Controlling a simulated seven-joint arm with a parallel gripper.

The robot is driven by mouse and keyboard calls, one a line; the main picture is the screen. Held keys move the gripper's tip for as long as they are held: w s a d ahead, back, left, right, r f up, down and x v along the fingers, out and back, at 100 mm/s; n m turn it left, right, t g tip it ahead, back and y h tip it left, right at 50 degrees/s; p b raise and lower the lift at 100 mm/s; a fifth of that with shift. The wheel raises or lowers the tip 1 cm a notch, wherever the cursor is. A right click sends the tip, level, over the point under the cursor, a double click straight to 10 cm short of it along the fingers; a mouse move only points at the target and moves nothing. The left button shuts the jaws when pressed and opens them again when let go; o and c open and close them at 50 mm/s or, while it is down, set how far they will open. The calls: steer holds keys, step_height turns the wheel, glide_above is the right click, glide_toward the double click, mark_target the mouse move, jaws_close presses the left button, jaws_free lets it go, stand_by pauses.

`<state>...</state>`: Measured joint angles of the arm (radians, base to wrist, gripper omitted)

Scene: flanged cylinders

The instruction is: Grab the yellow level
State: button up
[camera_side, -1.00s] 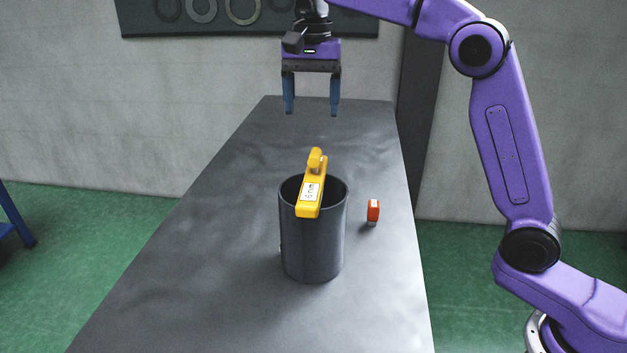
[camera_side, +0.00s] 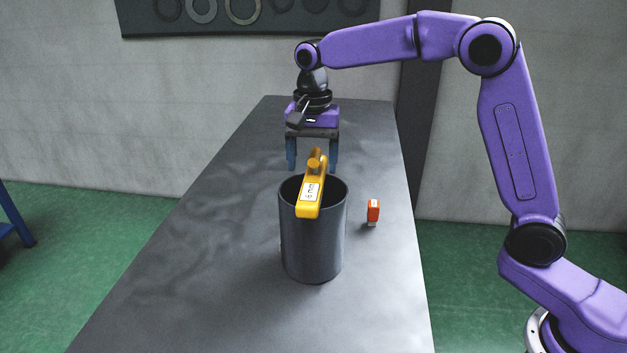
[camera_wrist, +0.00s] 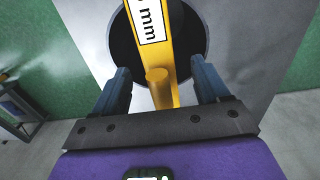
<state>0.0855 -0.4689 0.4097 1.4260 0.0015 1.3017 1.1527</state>
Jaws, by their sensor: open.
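The yellow level (camera_side: 309,197) lies across the rim of a dark grey cylinder (camera_side: 313,245) that stands upright on the table. A white label faces up on it, and a round knob sticks up near its far end. In the wrist view the level (camera_wrist: 160,88) runs between my two blue fingers, with its knob end nearest the palm. My gripper (camera_side: 312,168) is open and empty, pointing down at the far end of the level. In the wrist view my gripper (camera_wrist: 162,85) shows a gap on both sides of the level.
A small orange object (camera_side: 373,211) stands on the table right of the cylinder. The grey table (camera_side: 215,260) is otherwise clear. A dark panel with rings (camera_side: 245,12) hangs on the back wall. A blue frame (camera_side: 14,222) stands at the far left.

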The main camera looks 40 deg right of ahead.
mark_target(313, 176)
steer(key=shift+s+f, duration=0.1)
steer(key=shift+f, duration=1.9)
jaws_close()
steer(key=shift+r, duration=0.1)
steer(key=shift+r, duration=0.55)
step_height(313, 176, up, 2)
steer(key=shift+r, duration=0.1)
steer(key=s+d+r, duration=0.3)
steer(key=s+r, duration=0.6)
steer(key=s, duration=0.4)
steer(key=shift+s+d+r, duration=0.25)
steer(key=shift+d+r, duration=0.05)
steer(key=shift+d, duration=0.1)
